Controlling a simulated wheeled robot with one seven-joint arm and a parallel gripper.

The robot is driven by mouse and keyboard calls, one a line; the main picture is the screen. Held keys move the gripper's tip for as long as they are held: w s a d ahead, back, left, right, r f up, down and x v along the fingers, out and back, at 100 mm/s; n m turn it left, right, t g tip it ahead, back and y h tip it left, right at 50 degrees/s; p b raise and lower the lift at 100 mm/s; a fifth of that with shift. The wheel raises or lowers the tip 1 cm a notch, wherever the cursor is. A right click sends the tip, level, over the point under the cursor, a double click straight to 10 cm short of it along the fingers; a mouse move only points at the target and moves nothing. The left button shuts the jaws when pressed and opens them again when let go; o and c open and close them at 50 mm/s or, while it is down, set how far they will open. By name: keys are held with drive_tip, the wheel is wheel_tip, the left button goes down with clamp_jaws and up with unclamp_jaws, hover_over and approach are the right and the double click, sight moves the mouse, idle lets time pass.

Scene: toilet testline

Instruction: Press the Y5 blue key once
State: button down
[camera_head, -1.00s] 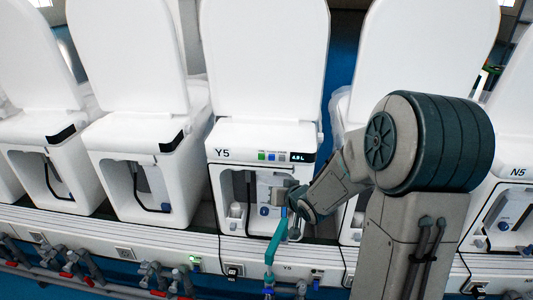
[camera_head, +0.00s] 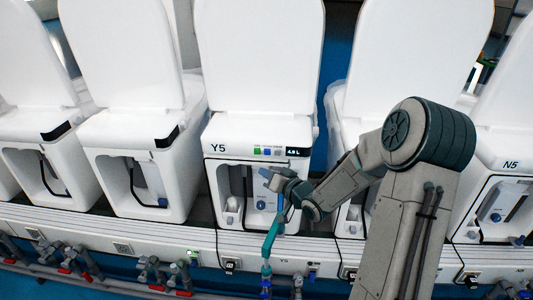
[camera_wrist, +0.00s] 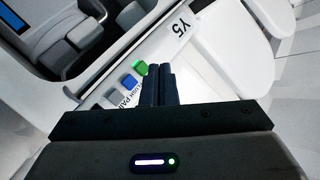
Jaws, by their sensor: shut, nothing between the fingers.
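The Y5 unit (camera_head: 222,149) is a white toilet-shaped unit with a raised lid, in the middle of the head view. Its front panel has a green key, a blue key (camera_head: 267,152) and a grey key beside a dark display. In the wrist view the blue key (camera_wrist: 130,82) lies between the green key (camera_wrist: 140,67) and the grey key (camera_wrist: 112,95). My gripper (camera_head: 265,172) is shut and empty, just below the key row. In the wrist view the fingertips of my gripper (camera_wrist: 159,68) appear right of the blue key, close to the green one. I cannot tell any contact.
Below the panel is an open recess with a blue knob (camera_head: 261,205). A teal pipe (camera_head: 270,237) rises in front of the unit, close to my arm. Valves and pipes run along the lower left.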

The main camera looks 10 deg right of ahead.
drive_tip(key=shift+w+d+p, duration=0.15)
drive_tip(key=shift+w+d, duration=0.25)
drive_tip(key=shift+w, duration=0.8)
drive_tip(key=shift+w+d+p, duration=0.15)
drive_tip(key=shift+w+d, duration=0.25)
drive_tip(key=shift+w, duration=0.8)
drive_tip(key=shift+w+d+p, duration=0.15)
drive_tip(key=shift+w+d, duration=0.25)
drive_tip(key=shift+w, duration=0.8)
drive_tip(key=shift+w+d, duration=0.15)
drive_tip(key=shift+w, duration=0.2)
drive_tip(key=shift+w+d, duration=0.1)
drive_tip(key=shift+w, duration=0.3)
drive_tip(key=shift+s+a, duration=0.25)
drive_tip(key=shift+s, duration=0.55)
drive_tip(key=s, duration=0.1)
drive_tip(key=s+a, duration=0.1)
drive_tip(key=s, duration=0.2)
drive_tip(key=shift+s+a, duration=0.25)
drive_tip(key=shift+s, duration=0.15)
